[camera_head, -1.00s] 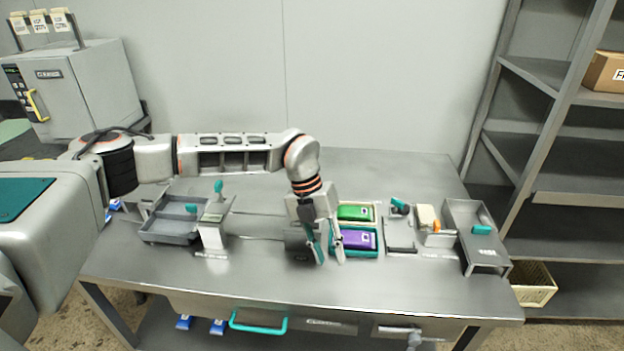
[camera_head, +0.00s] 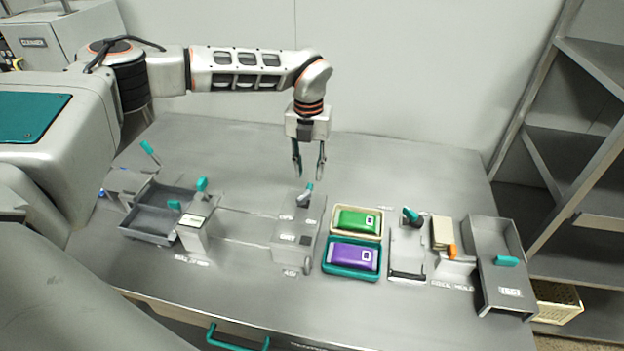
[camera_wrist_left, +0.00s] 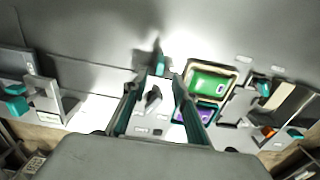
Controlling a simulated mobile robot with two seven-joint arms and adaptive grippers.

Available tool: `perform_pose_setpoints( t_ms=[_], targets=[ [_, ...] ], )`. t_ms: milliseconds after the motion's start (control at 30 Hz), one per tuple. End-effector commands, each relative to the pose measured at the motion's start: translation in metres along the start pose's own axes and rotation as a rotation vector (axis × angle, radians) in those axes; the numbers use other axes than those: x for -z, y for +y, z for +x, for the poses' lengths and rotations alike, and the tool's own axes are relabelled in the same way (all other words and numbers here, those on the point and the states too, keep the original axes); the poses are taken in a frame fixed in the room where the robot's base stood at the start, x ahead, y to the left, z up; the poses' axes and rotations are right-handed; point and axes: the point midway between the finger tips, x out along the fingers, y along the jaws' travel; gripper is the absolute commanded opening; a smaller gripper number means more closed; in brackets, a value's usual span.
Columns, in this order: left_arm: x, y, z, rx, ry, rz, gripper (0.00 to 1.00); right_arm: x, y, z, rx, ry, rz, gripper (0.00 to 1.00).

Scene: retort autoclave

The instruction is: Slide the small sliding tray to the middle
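Thin rails run from there toward a grey box station (camera_head: 290,240) in the middle, which has a teal-tipped lever (camera_head: 308,189). My left gripper (camera_head: 309,174) is open and empty, pointing down above and behind that station. In the left wrist view its fingers (camera_wrist_left: 155,100) are spread, with the station (camera_wrist_left: 150,122) showing between them. The tray is not clear in the wrist view. My right gripper is not in view.
Right of the station stand a cream bin with a green pack (camera_head: 357,220) and a teal bin with a purple pack (camera_head: 353,256). Farther right are a small lever fixture (camera_head: 408,240) and a grey chute (camera_head: 490,235). The table behind these is clear.

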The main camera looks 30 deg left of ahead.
Motion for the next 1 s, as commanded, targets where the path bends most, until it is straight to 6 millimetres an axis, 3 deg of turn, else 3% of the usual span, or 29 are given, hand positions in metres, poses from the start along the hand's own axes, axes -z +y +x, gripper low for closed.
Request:
perform_pose_setpoints(
  t_ms=[333,733,833,1000],
  targets=[
    [0.001,0.0,0.049,0.0,0.002,0.0,0.28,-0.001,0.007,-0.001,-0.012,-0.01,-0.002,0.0],
    [0.0,0.0,0.057,0.0,0.0,0.0,0.28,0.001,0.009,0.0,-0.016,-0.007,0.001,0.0],
    [0.0,0.0,0.057,0.0,0.0,0.0,0.02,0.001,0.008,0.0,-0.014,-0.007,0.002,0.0],
    [0.0,0.0,0.057,0.0,0.0,0.0,0.0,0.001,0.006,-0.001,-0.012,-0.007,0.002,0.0]
  ],
)
